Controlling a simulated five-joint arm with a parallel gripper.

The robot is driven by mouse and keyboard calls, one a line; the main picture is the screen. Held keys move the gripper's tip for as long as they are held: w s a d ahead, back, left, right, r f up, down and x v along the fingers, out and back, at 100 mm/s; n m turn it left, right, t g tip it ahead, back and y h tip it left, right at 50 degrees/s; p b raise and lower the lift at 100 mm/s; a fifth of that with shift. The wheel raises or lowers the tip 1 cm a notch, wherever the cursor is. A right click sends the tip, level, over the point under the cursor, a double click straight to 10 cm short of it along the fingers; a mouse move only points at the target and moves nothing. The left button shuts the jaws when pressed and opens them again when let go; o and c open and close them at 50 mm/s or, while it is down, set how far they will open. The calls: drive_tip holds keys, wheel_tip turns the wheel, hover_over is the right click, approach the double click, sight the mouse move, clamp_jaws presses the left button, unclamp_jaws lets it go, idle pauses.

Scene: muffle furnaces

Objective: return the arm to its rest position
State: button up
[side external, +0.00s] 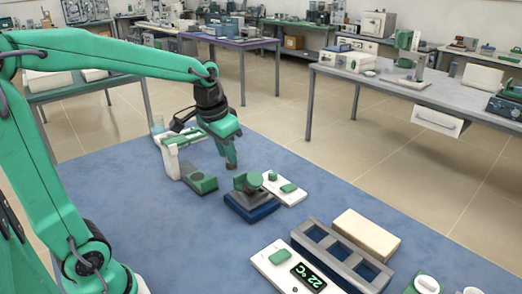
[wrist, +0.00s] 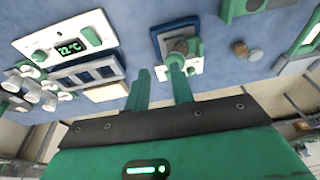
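My green arm reaches in from the left of the side external view. My gripper (side external: 231,164) points down above the blue mat (side external: 170,215), with its tips behind and slightly left of a small device with a green knob on a dark blue base (side external: 252,206). In the wrist view, the two green fingers of my gripper (wrist: 160,68) stand apart with nothing between them. The green-knobbed device (wrist: 178,45) shows just beyond the fingertips there. I cannot tell the exact height of the tips above the mat.
A white and green stand (side external: 172,160) is close left of my gripper. A white panel (side external: 283,188), a grey compartment tray (side external: 312,234), a beige block (side external: 366,234) and a panel reading 22 °C (side external: 288,268) lie to the right. Open mat lies in front.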

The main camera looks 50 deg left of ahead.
drive_tip(key=s+d+r+t, duration=0.1)
drive_tip(key=s+d, duration=0.4)
drive_tip(key=s, duration=0.8)
drive_tip(key=shift+t, duration=0.9)
